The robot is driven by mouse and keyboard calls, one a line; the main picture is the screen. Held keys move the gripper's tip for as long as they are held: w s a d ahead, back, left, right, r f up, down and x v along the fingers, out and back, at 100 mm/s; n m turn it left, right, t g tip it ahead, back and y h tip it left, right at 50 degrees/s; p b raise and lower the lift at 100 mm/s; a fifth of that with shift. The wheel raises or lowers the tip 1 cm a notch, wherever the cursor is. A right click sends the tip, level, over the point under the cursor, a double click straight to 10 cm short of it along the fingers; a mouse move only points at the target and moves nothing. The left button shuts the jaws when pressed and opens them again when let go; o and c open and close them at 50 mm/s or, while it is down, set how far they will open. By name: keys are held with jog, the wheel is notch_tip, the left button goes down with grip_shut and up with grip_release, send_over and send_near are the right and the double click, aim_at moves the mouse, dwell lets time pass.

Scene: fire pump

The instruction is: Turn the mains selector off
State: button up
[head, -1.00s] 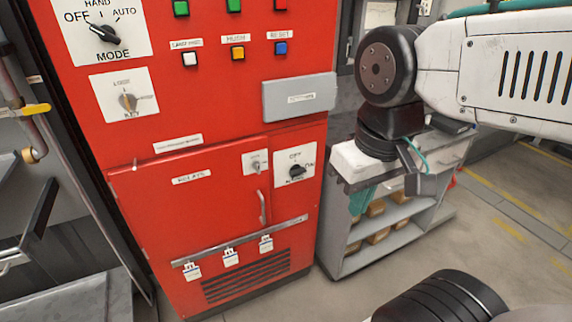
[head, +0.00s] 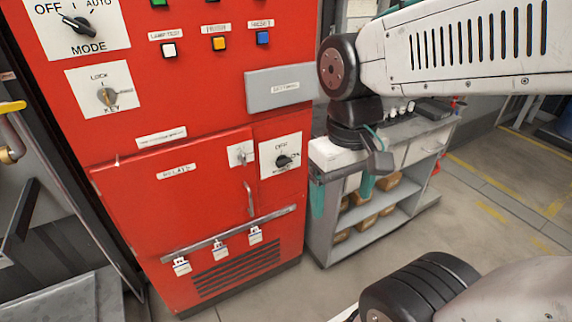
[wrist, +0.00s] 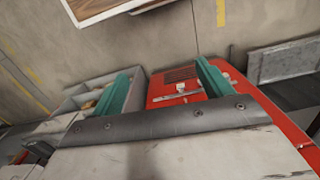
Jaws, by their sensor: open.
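The mains selector (head: 283,160) is a black knob on a white plate on the red cabinet's front, right of the relay door. Its pointer is turned right, toward ON; OFF is printed above it. My gripper (head: 341,204) hangs fingers down, to the right of the selector and apart from it. Its two teal fingers are spread with nothing between them. In the wrist view my gripper (wrist: 165,70) shows both fingers apart, with part of the red cabinet (wrist: 185,90) beyond them. I cannot make out the selector there.
The relay door (head: 180,200) has a small latch (head: 240,153) and a handle (head: 249,199). Below hangs a rail (head: 228,234) with several padlocks. A grey shelf unit (head: 375,222) stands right of the cabinet, behind my gripper. Open floor (head: 490,220) lies farther right.

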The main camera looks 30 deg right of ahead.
jog(key=w+d+f, duration=0.4)
jog(key=w+f, duration=0.3)
jog(key=f, duration=0.2)
jog(key=w+d+f, duration=0.5)
jog(key=w+f, duration=0.2)
jog(key=f, duration=0.3)
jog(key=t, duration=1.9)
send_near(286, 163)
jog(key=w, duration=0.3)
jog(key=shift+n, duration=0.4)
jog(key=w, duration=0.6)
jog(key=shift+w+r, duration=0.15)
jog(key=shift+w, duration=0.15)
jog(key=c, duration=1)
